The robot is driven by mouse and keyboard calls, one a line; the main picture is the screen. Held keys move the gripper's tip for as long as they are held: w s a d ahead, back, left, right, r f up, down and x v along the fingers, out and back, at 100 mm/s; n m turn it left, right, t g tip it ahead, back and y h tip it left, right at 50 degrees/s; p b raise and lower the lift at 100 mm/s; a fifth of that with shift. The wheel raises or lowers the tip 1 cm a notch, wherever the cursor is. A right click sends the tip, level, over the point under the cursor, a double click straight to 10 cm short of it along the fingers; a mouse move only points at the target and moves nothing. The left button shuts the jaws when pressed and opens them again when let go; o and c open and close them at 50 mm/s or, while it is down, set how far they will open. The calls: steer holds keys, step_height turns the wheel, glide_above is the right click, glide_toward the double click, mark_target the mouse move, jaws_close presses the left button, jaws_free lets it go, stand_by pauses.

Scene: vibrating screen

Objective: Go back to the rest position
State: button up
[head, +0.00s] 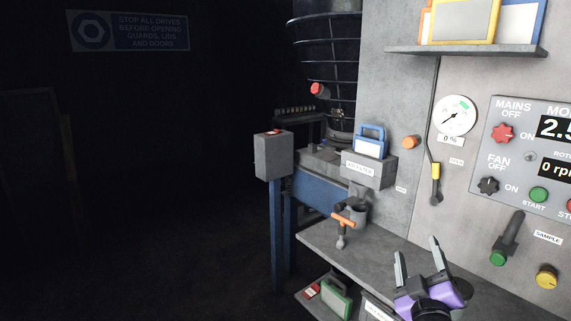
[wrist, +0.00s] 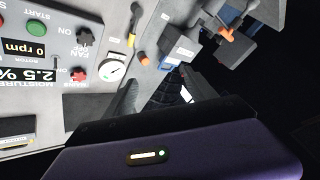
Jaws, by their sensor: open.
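My gripper (head: 420,268) is at the lower right of the head view, in front of the grey shelf and below the control panel. Its two fingers stand apart with nothing between them. Its purple body also shows across the bottom of the wrist view (wrist: 180,152), with a small lit bar on it. The gripper appears clear of the panel and the handles. The gap between the fingers is not clear in the wrist view.
The control panel (head: 525,150) with knobs and displays is at the right. A round gauge (head: 456,115) reads 0 %. An orange-handled valve (head: 344,218) stands over the grey shelf (head: 320,240). A grey box (head: 273,157) stands on a blue post. The left side is dark open floor.

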steer(key=s+a+f+m+y, duration=0.1)
steer(key=s+a+f, duration=0.15)
steer(key=s, duration=0.45)
steer(key=s+a+f+m+y, duration=0.1)
steer(key=s+a+f, duration=0.15)
steer(key=s, duration=0.45)
steer(key=s+a+f+m+y, duration=0.1)
steer(key=s+a+f+m, duration=0.1)
steer(key=s+f, duration=0.3)
steer(key=s+f+m+g+y, duration=0.1)
steer(key=s+g, duration=0.1)
steer(key=s, duration=1.2)
steer(key=s+a+f+m+g, duration=0.1)
steer(key=s+f+g, duration=0.1)
steer(key=s, duration=1.3)
steer(key=shift+s+a+y, duration=0.15)
steer(key=shift+s+y, duration=0.15)
steer(key=shift+y, duration=0.1)
steer(key=shift+w, duration=0.1)
